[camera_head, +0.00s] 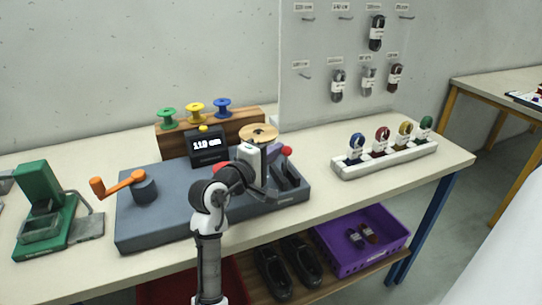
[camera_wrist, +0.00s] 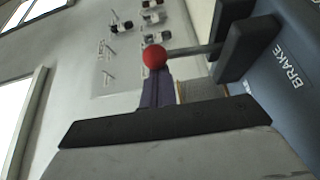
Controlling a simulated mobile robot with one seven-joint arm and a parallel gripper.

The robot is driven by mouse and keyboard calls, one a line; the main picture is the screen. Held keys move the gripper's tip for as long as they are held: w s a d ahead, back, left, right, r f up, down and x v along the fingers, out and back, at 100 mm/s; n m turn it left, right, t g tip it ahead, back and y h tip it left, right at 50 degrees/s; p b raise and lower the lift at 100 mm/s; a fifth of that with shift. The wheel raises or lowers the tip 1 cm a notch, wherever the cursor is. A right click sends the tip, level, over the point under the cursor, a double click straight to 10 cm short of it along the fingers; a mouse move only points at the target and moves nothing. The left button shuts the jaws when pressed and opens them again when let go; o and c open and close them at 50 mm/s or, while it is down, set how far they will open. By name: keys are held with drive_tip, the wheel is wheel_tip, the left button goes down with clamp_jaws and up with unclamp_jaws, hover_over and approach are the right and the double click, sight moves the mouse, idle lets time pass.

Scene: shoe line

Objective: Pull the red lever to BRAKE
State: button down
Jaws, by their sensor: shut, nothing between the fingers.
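The red lever ends in a red ball knob (camera_head: 287,150), which shows at the right end of the grey-blue machine in the head view. In the wrist view the red knob (camera_wrist: 154,56) sits on a thin metal rod that runs between two dark upright blocks. The word BRAKE (camera_wrist: 288,68) is printed on the housing beside those blocks. My gripper (camera_head: 272,190) is over the machine's right end, close to the lever and in front of it. It is shut and empty, and the knob is clear of the fingers. My gripper and wrist partly hide the lever's base.
The grey-blue machine (camera_head: 170,222) carries an orange crank (camera_head: 118,184) and a small display (camera_head: 208,145). Colored spools stand behind on a wooden block (camera_head: 173,143). A white rack (camera_head: 385,162) of laces stands right. A purple crate (camera_head: 345,262) is on the lower shelf.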

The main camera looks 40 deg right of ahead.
sight(287, 155)
drive_tip(key=m+b, duration=0.1)
drive_tip(key=s+m+h+b, duration=0.1)
drive_tip(key=b, duration=0.1)
drive_tip(key=s+m+b, duration=0.1)
drive_tip(key=shift+s+a+f+h, duration=0.25)
drive_tip(key=shift+a+f+h, duration=0.05)
drive_tip(key=shift+a+f, duration=0.1)
drive_tip(key=shift+s+m+h+b, duration=0.4)
drive_tip(key=shift+m+b, duration=0.4)
drive_tip(key=shift+b, duration=0.1)
drive_tip(key=shift+r, duration=0.1)
drive_tip(key=shift+a, duration=0.15)
